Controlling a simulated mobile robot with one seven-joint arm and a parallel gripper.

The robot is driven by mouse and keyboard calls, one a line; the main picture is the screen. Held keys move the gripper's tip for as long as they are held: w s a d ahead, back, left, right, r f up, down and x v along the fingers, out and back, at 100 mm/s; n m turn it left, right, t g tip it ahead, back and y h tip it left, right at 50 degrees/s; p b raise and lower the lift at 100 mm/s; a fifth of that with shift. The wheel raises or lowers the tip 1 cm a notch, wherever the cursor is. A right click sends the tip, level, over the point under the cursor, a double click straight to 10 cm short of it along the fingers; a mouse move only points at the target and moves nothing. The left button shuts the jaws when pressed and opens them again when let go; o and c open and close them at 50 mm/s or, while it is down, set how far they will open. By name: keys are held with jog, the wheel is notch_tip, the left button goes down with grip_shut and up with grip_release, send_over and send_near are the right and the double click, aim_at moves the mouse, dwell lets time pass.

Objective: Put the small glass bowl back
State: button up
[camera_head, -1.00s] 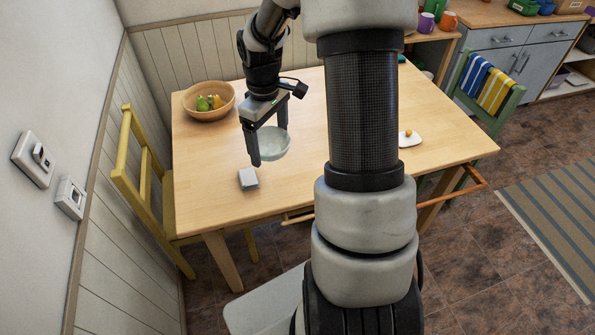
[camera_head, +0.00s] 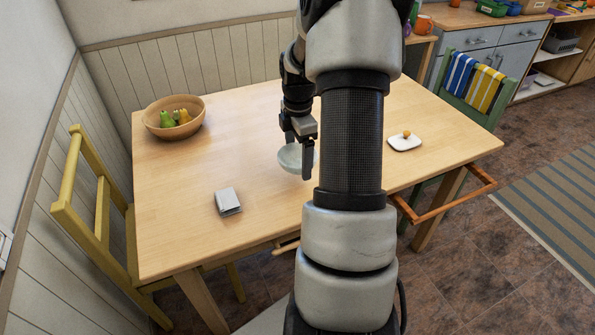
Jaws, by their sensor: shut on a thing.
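The small glass bowl (camera_head: 291,160) is pale and translucent and shows near the middle of the wooden table (camera_head: 250,130), just left of my arm column. My gripper (camera_head: 302,158) points down and is shut on the bowl at its rim. The right part of the bowl and gripper is partly hidden by my arm. I cannot tell whether the bowl touches the table or hangs a little above it.
A wooden fruit bowl (camera_head: 174,117) stands at the back left. A small grey-white block (camera_head: 228,201) lies at the front left. A white dish (camera_head: 404,142) with a small round item stands at the right. A yellow chair (camera_head: 97,195) and a green chair (camera_head: 475,95) flank the table.

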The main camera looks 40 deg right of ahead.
aim_at(298, 165)
jog(key=shift+f+b, duration=0.5)
jog(key=shift+f, duration=1.75)
jog(key=shift+f, duration=0.2)
jog(key=o, duration=1.1)
notch_tip(298, 165, up, 12)
jog(key=p, duration=0.2)
jog(key=shift+r+p, duration=0.2)
jog(key=shift+p, duration=0.2)
